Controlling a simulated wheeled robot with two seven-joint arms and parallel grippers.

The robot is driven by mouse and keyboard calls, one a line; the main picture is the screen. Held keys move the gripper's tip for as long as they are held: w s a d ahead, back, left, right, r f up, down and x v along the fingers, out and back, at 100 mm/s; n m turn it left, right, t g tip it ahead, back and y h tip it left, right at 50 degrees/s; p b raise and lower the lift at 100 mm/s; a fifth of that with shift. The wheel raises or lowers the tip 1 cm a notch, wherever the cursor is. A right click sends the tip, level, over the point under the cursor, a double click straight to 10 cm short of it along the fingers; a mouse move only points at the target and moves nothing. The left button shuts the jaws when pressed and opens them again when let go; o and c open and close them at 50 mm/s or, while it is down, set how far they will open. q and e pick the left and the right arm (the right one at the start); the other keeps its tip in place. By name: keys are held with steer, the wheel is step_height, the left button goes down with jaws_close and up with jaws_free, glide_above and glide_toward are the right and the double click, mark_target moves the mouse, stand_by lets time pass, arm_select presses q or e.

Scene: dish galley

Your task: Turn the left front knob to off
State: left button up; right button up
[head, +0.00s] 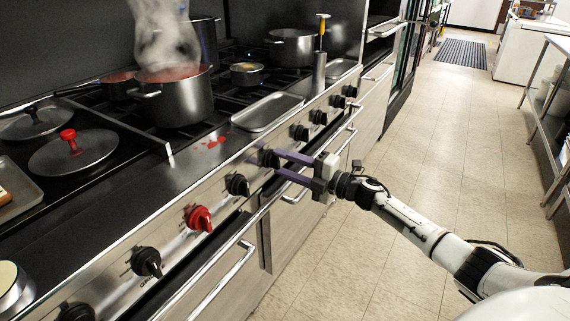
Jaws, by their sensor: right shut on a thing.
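A row of knobs runs along the front panel of the steel range. My right gripper (277,163), with purple fingers, reaches in from the right and is shut on a black knob (267,158) near the middle of the row. The fingers partly cover this knob, and its pointer cannot be made out. To its left on the panel are a black knob (237,184), a red knob (199,218) and another black knob (146,262). My left gripper is not in view.
A steaming pot (183,102) of red food stands on the range behind the panel. A shallow steel tray (267,112), a lid with a red handle (73,153) and a red spill (212,142) are nearby. Oven handles (222,282) jut out below.

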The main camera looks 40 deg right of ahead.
steer(key=o, duration=1.1)
steer(key=shift+c, duration=0.2)
steer(key=v, duration=1)
steer(key=shift+s, duration=0.15)
